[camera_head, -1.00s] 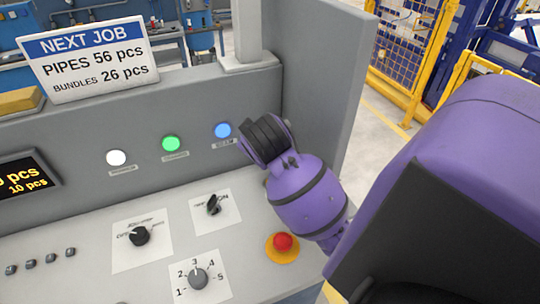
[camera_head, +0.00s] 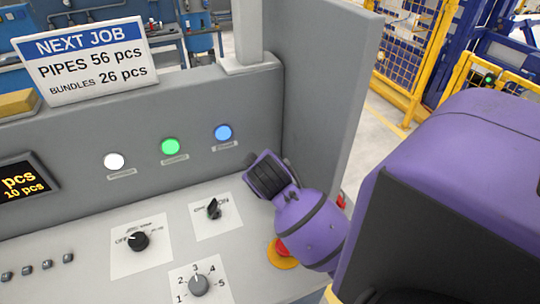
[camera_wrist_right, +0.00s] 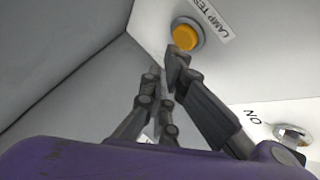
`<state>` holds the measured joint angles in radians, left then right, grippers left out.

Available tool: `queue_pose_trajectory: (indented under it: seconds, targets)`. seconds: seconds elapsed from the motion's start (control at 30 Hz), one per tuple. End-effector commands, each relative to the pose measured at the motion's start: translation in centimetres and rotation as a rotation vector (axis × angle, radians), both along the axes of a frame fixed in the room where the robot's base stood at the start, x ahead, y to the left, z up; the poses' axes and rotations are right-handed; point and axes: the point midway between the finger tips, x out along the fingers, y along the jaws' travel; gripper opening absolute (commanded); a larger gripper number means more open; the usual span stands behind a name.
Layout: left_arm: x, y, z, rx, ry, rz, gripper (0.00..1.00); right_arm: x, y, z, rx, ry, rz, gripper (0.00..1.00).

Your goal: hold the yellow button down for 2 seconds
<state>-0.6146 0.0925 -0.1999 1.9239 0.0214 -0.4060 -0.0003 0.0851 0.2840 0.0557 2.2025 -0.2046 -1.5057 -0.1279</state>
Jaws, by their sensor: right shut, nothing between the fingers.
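The yellow button (camera_wrist_right: 186,36) shows in the right wrist view as an orange-yellow cap in a grey ring, on a pale panel beside a "LAMP TEST" label. My right gripper (camera_wrist_right: 170,72) is shut and empty. One dark fingertip lies just below the button in that view; I cannot tell whether it touches. In the head view my right gripper (camera_head: 266,177) is in front of the console's right end, below the blue button, and the yellow button is not visible there. My left gripper is not in view.
White (camera_head: 114,161), green (camera_head: 171,147) and blue (camera_head: 223,133) buttons line the upright panel. A key switch (camera_head: 214,209), a black knob (camera_head: 138,240) and a numbered dial (camera_head: 198,284) are on the desk. A red stop button (camera_head: 282,248) is partly behind my right wrist. A grey side wall (camera_head: 325,90) stands at right.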

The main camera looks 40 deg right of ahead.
Motion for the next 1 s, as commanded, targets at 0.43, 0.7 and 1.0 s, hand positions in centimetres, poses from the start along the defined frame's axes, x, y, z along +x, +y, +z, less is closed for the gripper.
queue_pose_trajectory:
  seconds: [0.43, 0.7, 1.0]
  targets:
    - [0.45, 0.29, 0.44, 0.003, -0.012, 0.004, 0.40, 0.04, 0.01, 0.04, 0.000, -0.002, 0.000, 0.00]
    - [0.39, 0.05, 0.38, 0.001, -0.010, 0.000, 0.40, 0.05, 0.02, 0.05, 0.001, -0.002, 0.000, 0.00]
    - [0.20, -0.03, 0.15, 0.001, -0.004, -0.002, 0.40, 0.05, 0.02, 0.05, 0.000, -0.002, 0.000, 0.00]
